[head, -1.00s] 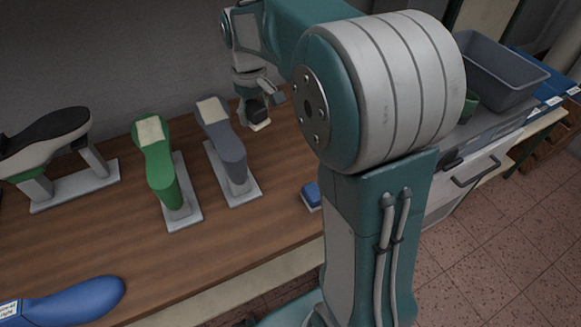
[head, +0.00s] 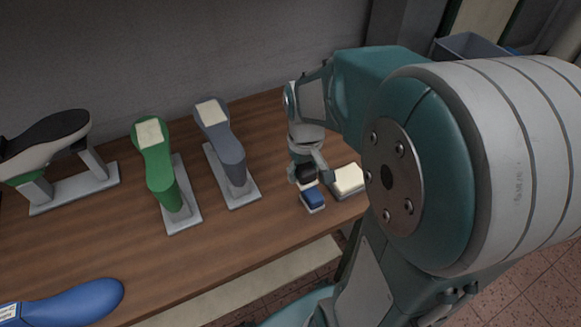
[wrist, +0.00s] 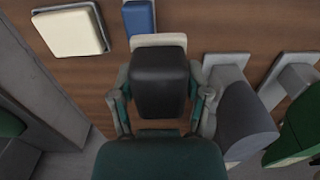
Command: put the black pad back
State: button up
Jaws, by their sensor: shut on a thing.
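My gripper (head: 308,176) is shut on the black pad (wrist: 160,82), a dark block with a pale strip along its far edge in the wrist view. In the head view the black pad (head: 306,172) is partly hidden by my fingers. It is right behind a blue pad (head: 314,197) with a pale base, near the table's front edge. The blue pad also shows in the wrist view (wrist: 138,17). I cannot tell whether the black pad touches the table.
A cream pad on a grey base (head: 348,179) lies right of my gripper. A grey last (head: 222,145), a green last (head: 158,170) and a shoe on a stand (head: 45,140) are to the left. A blue last (head: 75,299) is at the front left. Bare wooden table (head: 110,240) lies between.

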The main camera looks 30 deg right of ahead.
jog(key=w+d+f, duration=0.1)
jog(key=w+f, duration=0.2)
jog(key=w, duration=0.1)
jog(key=w+d+f, duration=0.1)
jog(key=w+f, duration=0.2)
jog(key=w, duration=0.1)
jog(key=w+d+f, duration=0.1)
jog(key=w+f, duration=0.2)
jog(key=shift+w, duration=0.4)
jog(key=shift+w+d+f, duration=0.1)
jog(key=shift+f, duration=1.5)
jog(key=o, duration=1.1)
jog(key=shift+f, duration=0.1)
